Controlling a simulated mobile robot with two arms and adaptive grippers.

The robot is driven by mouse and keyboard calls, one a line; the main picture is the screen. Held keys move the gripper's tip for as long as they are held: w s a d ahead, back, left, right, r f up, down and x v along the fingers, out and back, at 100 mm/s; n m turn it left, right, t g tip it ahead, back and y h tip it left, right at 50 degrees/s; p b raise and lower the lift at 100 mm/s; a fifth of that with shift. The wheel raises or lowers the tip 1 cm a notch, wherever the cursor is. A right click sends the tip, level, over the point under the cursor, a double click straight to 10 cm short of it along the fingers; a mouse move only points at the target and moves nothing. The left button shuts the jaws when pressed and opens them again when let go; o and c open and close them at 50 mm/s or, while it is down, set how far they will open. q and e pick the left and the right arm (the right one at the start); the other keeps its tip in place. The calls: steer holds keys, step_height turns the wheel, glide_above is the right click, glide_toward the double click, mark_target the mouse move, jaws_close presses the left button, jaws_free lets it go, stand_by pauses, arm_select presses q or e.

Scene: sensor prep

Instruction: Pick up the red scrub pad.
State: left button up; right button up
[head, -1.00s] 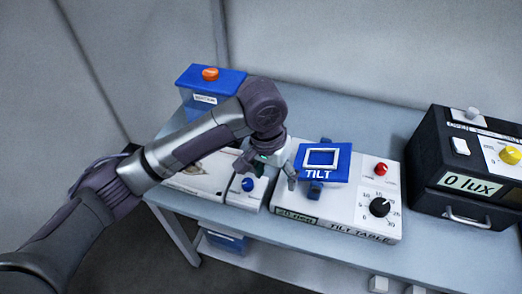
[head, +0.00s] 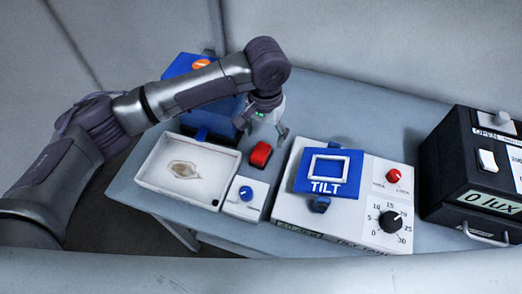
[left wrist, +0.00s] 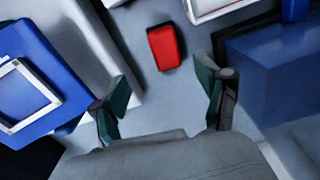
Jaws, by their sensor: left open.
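The red scrub pad (head: 261,153) is a small red block lying on the grey table between the white tray and the tilt table. It also shows in the left wrist view (left wrist: 164,47), upper middle, fully visible. My left gripper (head: 262,134) is open and empty, above and just behind the pad in the head view. In the left wrist view the two green-padded fingers (left wrist: 163,98) are spread wide, with the pad beyond their tips, between them sideways. My right gripper is not in view.
The tilt table (head: 287,206) stands close on the right. A blue box (head: 178,70) is behind the arm. A black lux box (head: 450,165) is far right.

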mark_target(261, 151)
arm_select(q)
step_height(261, 151, down, 3)
steer(key=shift+w+r, duration=0.1)
steer(key=shift+r, duration=0.1)
steer(key=shift+w+f, duration=0.1)
steer(key=shift+f, duration=0.2)
steer(key=shift+a+f+p, duration=0.25)
steer(key=shift+f+p, duration=0.2)
steer(key=shift+f, duration=0.25)
steer(key=f, duration=0.3)
steer(key=shift+a+f+p, duration=0.15)
steer(key=shift+a+p, duration=0.1)
steer(key=shift+p, duration=0.1)
steer(key=shift+f, duration=0.25)
steer(key=shift+d, duration=0.1)
steer(key=c, duration=1.3)
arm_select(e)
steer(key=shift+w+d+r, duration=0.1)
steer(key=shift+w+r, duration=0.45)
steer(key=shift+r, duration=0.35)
arm_select(q)
step_height(261, 151, up, 10)
steer(key=shift+r+b, duration=0.1)
steer(key=shift+b, duration=0.65)
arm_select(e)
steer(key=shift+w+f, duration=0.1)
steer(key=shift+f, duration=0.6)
